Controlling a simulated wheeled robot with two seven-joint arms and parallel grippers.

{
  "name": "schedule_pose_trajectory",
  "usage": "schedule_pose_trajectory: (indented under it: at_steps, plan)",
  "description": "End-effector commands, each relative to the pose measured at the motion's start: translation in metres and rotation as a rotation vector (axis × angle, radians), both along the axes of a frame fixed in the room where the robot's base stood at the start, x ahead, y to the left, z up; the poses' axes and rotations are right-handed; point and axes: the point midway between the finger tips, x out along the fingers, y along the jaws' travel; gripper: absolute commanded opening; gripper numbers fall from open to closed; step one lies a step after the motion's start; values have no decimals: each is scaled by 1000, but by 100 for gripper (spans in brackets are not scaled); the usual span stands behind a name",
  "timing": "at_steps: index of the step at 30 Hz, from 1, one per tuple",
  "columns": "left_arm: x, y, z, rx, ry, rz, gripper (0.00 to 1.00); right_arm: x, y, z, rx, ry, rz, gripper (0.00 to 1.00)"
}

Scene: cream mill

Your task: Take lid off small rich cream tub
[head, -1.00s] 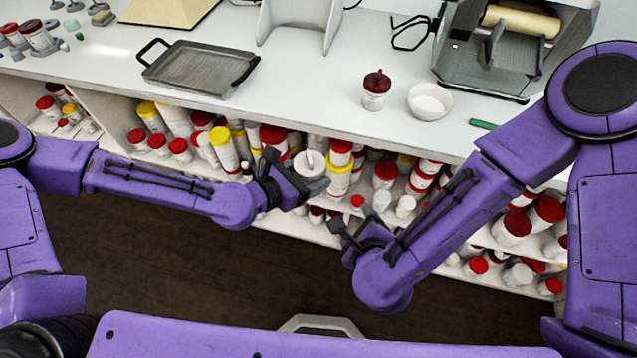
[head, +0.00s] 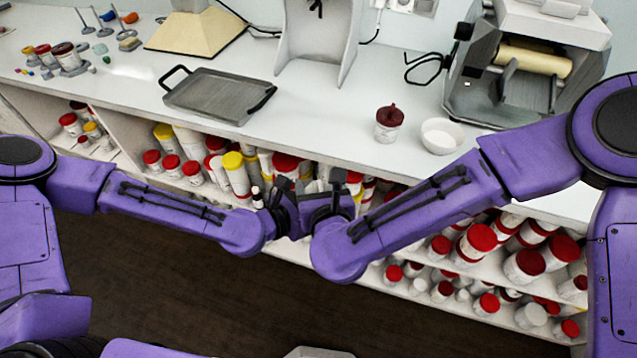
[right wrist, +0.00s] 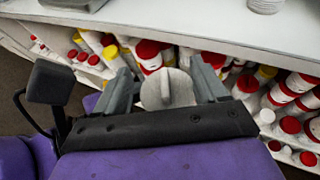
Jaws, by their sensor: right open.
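A small pale tub with a grey-white round lid (right wrist: 166,90) and an upright tab handle is in front of the shelves. In the head view the lid (head: 319,186) is mostly covered by my grippers. My left gripper (head: 290,188) appears to be shut on the tub's side and holds it in the air; the contact is hidden. My right gripper (head: 323,178) is open, with its grey fingers on either side of the lid, as the right wrist view (right wrist: 163,84) shows. I cannot tell whether they touch it. The label is hidden.
On the white counter (head: 320,130) stand a red-lidded jar (head: 388,125), a white bowl (head: 442,136), a grey tray (head: 218,97) and a roller machine (head: 520,85). Shelves below hold several red- and yellow-capped containers (head: 478,240). The counter's front edge is close behind the grippers.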

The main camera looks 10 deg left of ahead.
Motion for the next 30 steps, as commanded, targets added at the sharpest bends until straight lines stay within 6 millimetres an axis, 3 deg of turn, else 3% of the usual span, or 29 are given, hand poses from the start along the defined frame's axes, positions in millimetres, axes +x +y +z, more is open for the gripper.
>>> schedule_pose_trajectory:
  at_steps: [4, 12, 18, 19, 30]
  plan:
    - [0, 0, 0, -1, -1, 0, 13, 10, 3, -4, 0, 0, 1, 72]
    - [0, 0, 0, -1, -1, 0, 13, 11, 3, -5, -1, 0, 0, 68]
    - [0, 0, 1, -1, -2, 0, 13, 11, 4, -5, -1, 1, 1, 3]
    - [0, 0, 1, -1, -2, 0, 13, 11, 4, -5, -1, 1, 3, 0]
    - [0, -1, 2, -1, -5, -3, 13, 11, 3, -5, -1, 0, 0, 0]
